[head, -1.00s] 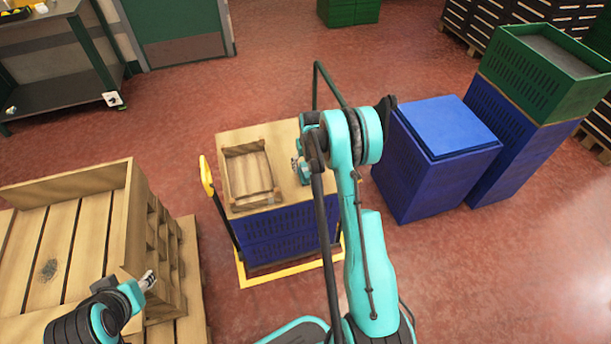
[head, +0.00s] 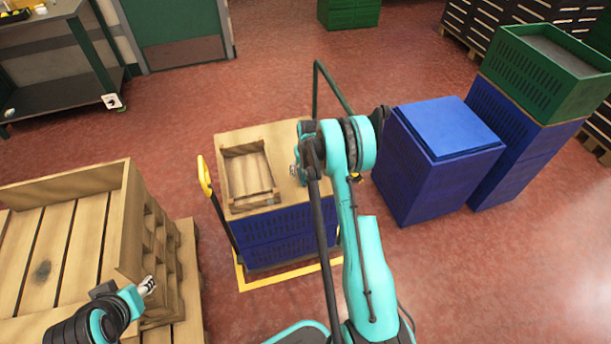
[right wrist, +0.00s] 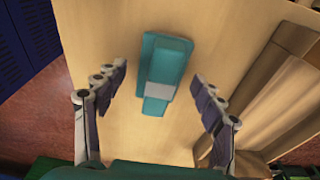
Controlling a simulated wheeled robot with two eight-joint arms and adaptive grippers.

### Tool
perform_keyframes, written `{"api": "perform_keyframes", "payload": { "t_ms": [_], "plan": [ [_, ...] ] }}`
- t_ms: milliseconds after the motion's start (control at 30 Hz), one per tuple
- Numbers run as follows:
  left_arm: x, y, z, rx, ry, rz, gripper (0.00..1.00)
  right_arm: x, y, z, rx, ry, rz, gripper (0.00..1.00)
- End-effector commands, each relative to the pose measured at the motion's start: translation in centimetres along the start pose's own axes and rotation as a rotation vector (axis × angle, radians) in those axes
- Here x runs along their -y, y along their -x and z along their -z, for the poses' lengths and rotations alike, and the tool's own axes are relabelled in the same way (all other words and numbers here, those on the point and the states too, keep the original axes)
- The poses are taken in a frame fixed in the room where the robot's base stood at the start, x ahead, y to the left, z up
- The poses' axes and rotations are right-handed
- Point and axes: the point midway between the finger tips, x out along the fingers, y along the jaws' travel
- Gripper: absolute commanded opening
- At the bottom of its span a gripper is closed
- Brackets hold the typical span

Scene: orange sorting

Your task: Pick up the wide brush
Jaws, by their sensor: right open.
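The wide brush (right wrist: 164,72) lies on the wooden board in the right wrist view, a teal block with a pale grey band near its lower end. My right gripper (right wrist: 160,78) is open, with one finger row to the left of the brush and one to the right, both apart from it. In the head view the right gripper (head: 297,170) shows only partly beside my arm, over the right part of the board, and the arm hides the brush. My left gripper (head: 147,286) is at the lower left by the large wooden crate; its jaw state is unclear.
A small wooden crate (head: 232,151) sits left of my right gripper on the board, which tops a blue crate (head: 290,235) on a yellow-framed cart. Blue crates (head: 440,165) stand to the right. A large wooden crate (head: 128,225) fills the lower left.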

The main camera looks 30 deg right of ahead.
Motion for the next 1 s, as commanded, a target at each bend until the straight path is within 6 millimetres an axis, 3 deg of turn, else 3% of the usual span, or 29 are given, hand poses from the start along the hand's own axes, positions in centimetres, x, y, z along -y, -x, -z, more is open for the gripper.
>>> {"api": "perform_keyframes", "payload": {
  "t_ms": [400,633,1000],
  "plan": [
    [0.00,-0.20,-0.15,0.000,0.000,0.000,0.40,0.00,-0.17,-0.03,0.000,0.000,0.000,0.69],
    [0.00,-0.20,-0.15,0.000,0.000,0.000,0.40,0.00,-0.18,-0.03,0.000,0.000,0.000,0.14],
    [0.00,0.26,0.18,0.000,0.000,0.000,0.40,0.00,0.27,0.05,0.000,0.000,0.000,0.14]
  ]
}}
